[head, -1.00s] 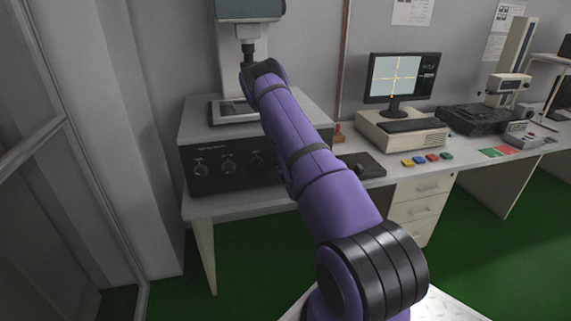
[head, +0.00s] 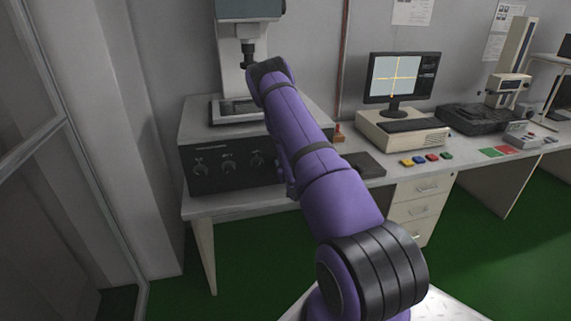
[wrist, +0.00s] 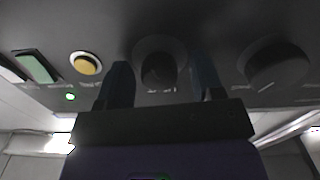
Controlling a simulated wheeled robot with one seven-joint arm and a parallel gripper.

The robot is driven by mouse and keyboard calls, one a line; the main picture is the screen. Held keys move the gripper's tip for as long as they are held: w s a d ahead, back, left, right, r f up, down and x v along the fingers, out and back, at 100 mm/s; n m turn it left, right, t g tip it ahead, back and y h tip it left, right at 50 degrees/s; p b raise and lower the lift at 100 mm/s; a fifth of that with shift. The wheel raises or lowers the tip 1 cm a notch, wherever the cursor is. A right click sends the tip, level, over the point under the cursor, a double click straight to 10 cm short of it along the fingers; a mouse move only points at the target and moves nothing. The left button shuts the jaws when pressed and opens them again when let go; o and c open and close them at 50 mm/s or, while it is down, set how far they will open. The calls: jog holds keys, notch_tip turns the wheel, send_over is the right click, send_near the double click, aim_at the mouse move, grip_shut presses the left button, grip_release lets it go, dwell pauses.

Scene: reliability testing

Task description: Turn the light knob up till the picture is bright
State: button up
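In the wrist view my gripper (wrist: 161,68) is open, with one finger on each side of a dark knob (wrist: 158,72). Contact cannot be made out. The label below this knob is too blurred to read. In the head view my arm hides the gripper and the panel's right part. The monitor (head: 383,76) shows a pale picture with a yellow cross.
In the wrist view another dark knob (wrist: 276,66) is to the right; a yellow button (wrist: 86,63), a green light (wrist: 70,96) and a green switch (wrist: 36,66) are to the left.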

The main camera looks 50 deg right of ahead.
jog(key=v, duration=1)
jog(key=shift+s, duration=0.35)
jog(key=shift+a, duration=0.15)
jog(key=w+a+r+g+y, duration=0.1)
jog(key=w+a+r, duration=0.25)
jog(key=r, duration=0.35)
jog(key=w+a+r+g+y, duration=0.15)
jog(key=a+r, duration=0.25)
jog(key=r, duration=0.4)
jog(key=w+a+r+g+y, duration=0.1)
jog(key=w+a+r, duration=0.25)
jog(key=r, duration=0.35)
jog(key=s+a+r+n+g+y, duration=0.1)
jog(key=s+a+r+g+y, duration=0.15)
jog(key=s+a+r, duration=0.65)
jog(key=s+a+r+n+g+y, duration=0.1)
jog(key=s+a+r, duration=0.2)
jog(key=s+a, duration=0.2)
jog(key=s+a+r+n+g+y, duration=0.1)
jog(key=s+a+r, duration=0.3)
jog(key=s, duration=0.8)
jog(key=s+a+r+n+g+y, duration=0.1)
jog(key=s+a+r+g, duration=0.1)
jog(key=s+a, duration=0.4)
jog(key=s+r, duration=0.1)
jog(key=s, duration=0.1)
jog(key=shift+s+a+r+n+y, duration=0.2)
jog(key=shift+s+r+n+y, duration=0.1)
jog(key=shift+s+r+n, duration=0.1)
